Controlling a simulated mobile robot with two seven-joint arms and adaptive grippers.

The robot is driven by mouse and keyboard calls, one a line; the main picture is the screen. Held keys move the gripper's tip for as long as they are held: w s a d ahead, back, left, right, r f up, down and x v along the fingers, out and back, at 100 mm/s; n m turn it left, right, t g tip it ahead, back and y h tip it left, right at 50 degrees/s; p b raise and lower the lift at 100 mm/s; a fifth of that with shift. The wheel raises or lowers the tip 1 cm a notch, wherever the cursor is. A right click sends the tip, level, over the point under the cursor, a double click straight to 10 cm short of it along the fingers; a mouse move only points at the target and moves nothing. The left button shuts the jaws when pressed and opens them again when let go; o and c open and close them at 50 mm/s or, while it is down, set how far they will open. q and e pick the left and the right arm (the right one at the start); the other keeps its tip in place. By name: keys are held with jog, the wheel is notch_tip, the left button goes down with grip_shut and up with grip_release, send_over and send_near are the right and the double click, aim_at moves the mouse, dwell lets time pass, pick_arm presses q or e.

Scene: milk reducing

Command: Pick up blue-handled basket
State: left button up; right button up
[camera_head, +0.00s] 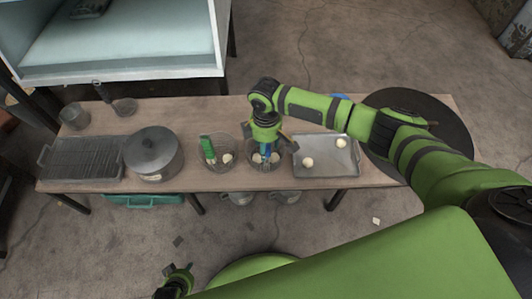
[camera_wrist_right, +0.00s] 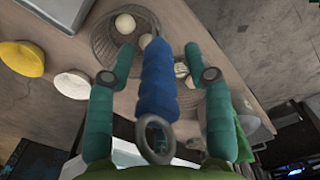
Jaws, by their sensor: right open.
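The blue-handled basket (camera_head: 280,160) is a round mesh basket on the table, holding pale round pieces, just right of a green-handled basket (camera_head: 207,147) in the head view. My right gripper (camera_head: 265,150) is over it, pointing down. In the right wrist view the gripper's two teal fingers (camera_wrist_right: 158,58) are apart, with the upright blue handle (camera_wrist_right: 157,85) and its end ring between them. A gap shows on both sides of the handle. The right arm hides part of the basket in the head view. My left gripper (camera_head: 177,283) is low, away from the table; its jaws are too small to judge.
On the table (camera_head: 225,112) stand a lidded pot (camera_head: 153,155) and a grill pan (camera_head: 80,157) to the left. A metal tray (camera_head: 330,165) with pale round pieces and a large dark disc (camera_head: 450,125) are to the right. A white cabinet (camera_head: 130,50) stands behind.

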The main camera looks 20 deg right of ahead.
grip_shut()
jog(key=shift+w+r, duration=0.1)
